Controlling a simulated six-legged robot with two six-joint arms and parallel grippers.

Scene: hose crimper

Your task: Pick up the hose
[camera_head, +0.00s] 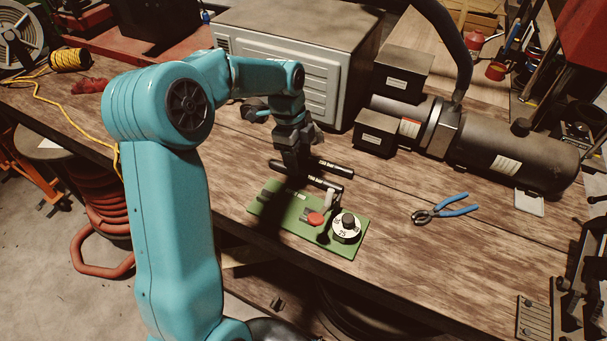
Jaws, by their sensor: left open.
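Two short black hoses with white lettering lie close together at the back of a green control panel on the wooden bench. The nearer hose (318,183) reaches from under my left gripper toward the right. The farther hose (337,167) sticks out to the right behind it. My left gripper (290,170) points down at the left part of the hoses. It is open, and its dark fingers hide part of them. I cannot tell whether the fingers touch either hose. My right gripper is not in view.
The green panel (268,212) carries a red button (315,219) and a dial (346,229). Blue-handled pliers (447,208) lie to its right. A grey cabinet (305,85) and a black motor unit (500,145) stand behind. Bare bench lies between panel and pliers.

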